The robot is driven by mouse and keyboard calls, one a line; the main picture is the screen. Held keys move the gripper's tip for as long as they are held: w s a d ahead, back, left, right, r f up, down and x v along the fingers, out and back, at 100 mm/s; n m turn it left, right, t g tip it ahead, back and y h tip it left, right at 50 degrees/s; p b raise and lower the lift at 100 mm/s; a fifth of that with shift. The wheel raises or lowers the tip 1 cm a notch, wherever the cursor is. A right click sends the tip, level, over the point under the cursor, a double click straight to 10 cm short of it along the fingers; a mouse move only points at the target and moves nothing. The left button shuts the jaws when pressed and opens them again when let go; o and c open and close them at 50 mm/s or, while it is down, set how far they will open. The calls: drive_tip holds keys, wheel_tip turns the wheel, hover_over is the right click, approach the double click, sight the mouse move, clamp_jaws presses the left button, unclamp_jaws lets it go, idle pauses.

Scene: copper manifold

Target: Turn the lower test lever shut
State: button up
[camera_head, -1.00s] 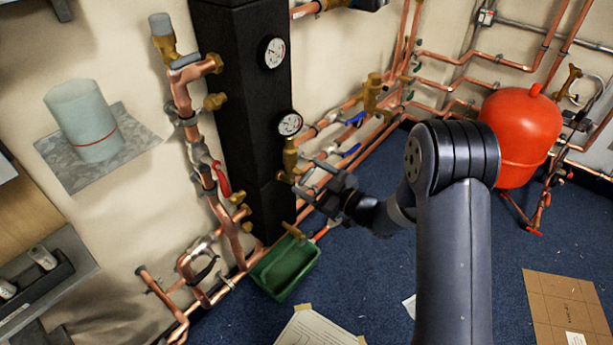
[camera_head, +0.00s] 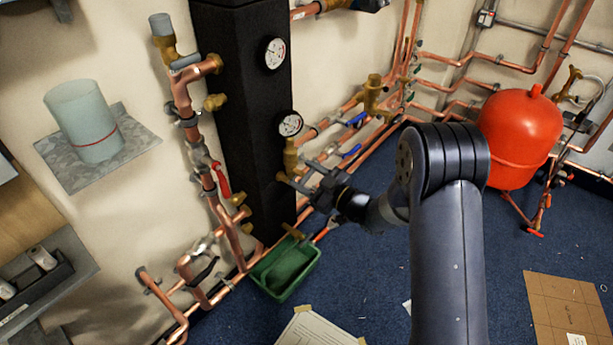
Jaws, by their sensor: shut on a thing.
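The lower test lever (camera_head: 283,177) is a small brass part below the lower gauge (camera_head: 290,124), on the brass valve (camera_head: 290,155) at the front of the black column. My gripper (camera_head: 296,174) reaches it from the lower right and is shut on it. The dark fingers hide most of the lever, so its exact angle is hard to tell.
A green tub (camera_head: 286,268) stands on the blue floor below. A red-handled valve (camera_head: 222,180) and copper pipes are left of the black column (camera_head: 243,115). A red tank (camera_head: 522,138) stands at right. Floor between is mostly clear.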

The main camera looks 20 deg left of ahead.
drive_tip(key=shift+c, duration=0.4)
drive_tip(key=shift+m+p, duration=0.35)
drive_tip(key=shift+m, duration=1.75)
drive_tip(key=o, duration=1)
drive_tip(key=p+v, duration=0.1)
drive_tip(key=v, duration=1)
drive_tip(key=shift+w, duration=0.1)
drive_tip(key=shift+a, duration=0.15)
